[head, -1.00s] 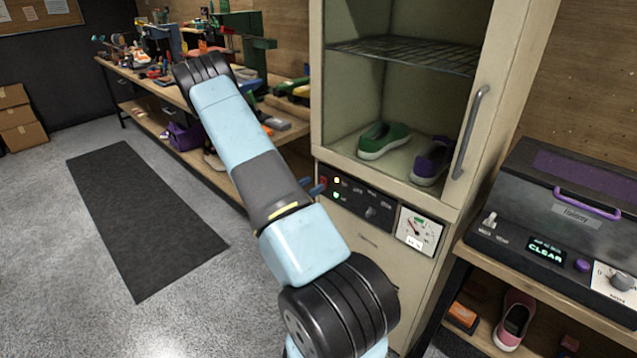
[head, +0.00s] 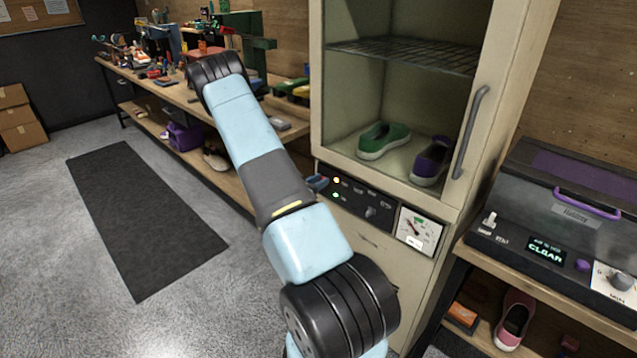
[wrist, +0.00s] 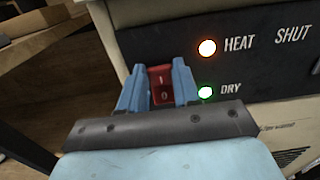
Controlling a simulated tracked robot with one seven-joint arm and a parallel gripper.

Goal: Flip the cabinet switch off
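The cabinet switch (wrist: 161,85) is a red rocker marked I and 0, at the left end of the black control panel in the wrist view. My gripper (wrist: 160,88) is right in front of it, with one blue finger on each side of the switch. The fingers are apart, and I cannot tell whether they touch the panel. In the head view, the cabinet (head: 330,140) stands beyond my arm, and my blue fingertips (head: 318,183) show at the panel's left end. The HEAT light (wrist: 207,48) glows orange and the DRY light (wrist: 205,92) glows green.
A green shoe (head: 383,140) and a purple shoe (head: 431,162) sit inside the cabinet. A gauge (head: 418,230) is at the panel's right. A grey machine (head: 560,215) reading CLEAR stands at right. A cluttered workbench (head: 150,90) is at left. Open floor holds a dark mat (head: 145,220).

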